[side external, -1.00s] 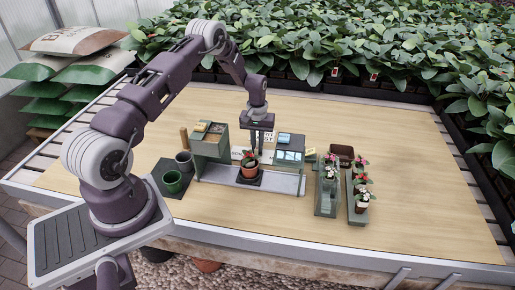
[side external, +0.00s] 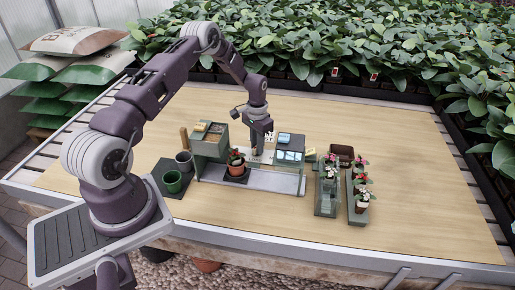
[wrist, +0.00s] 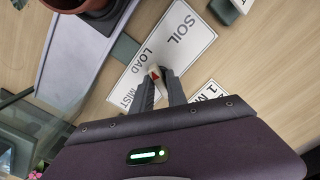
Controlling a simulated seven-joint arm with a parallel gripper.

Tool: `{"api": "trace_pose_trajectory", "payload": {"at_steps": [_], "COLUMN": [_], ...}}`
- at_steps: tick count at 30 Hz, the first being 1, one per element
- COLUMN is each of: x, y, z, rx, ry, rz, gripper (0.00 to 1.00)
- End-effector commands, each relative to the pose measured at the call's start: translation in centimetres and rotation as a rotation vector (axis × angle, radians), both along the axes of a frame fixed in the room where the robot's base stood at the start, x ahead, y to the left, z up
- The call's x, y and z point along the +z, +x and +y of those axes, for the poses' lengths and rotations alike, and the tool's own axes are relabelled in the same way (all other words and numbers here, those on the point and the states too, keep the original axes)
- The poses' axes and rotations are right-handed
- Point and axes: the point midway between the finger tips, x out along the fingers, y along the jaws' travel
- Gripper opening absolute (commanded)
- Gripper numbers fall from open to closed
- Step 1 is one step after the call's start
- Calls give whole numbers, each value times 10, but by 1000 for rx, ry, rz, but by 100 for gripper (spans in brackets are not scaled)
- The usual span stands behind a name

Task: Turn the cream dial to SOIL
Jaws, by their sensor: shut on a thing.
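The cream dial (wrist: 153,69), with a small red mark, sits between my fingertips in the wrist view. My gripper (wrist: 159,78) is shut on it; the fingers hide much of it. A white plate (wrist: 193,46) under the dial carries the words SOIL, LOAD and MIST. The dial is beside the word LOAD, and SOIL is further to the upper right. I cannot tell exactly which word the red mark points at. In the side view my gripper (side external: 257,155) is low behind the grey rail, and the dial is hidden there.
A potted plant (side external: 237,164) stands on a dark carriage at the rail (side external: 270,181). A green-grey box (side external: 209,143) is to the left, and a pale-topped unit (side external: 289,157) to the right. Green pots and flower trays flank the station. The front table is clear.

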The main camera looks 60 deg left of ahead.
Motion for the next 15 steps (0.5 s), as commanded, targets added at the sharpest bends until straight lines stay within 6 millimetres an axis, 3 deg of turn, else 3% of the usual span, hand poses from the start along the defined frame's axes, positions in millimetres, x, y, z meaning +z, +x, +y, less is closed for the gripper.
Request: {"api": "trace_pose_trajectory", "payload": {"at_steps": [4, 12, 15], "x": [0, 0, 0], "y": [0, 0, 0], "z": [1, 1, 1], "rx": [-307, -379, -517], "ry": [0, 1, 1], "rz": [0, 0, -1], "gripper": [7, 7, 7]}}
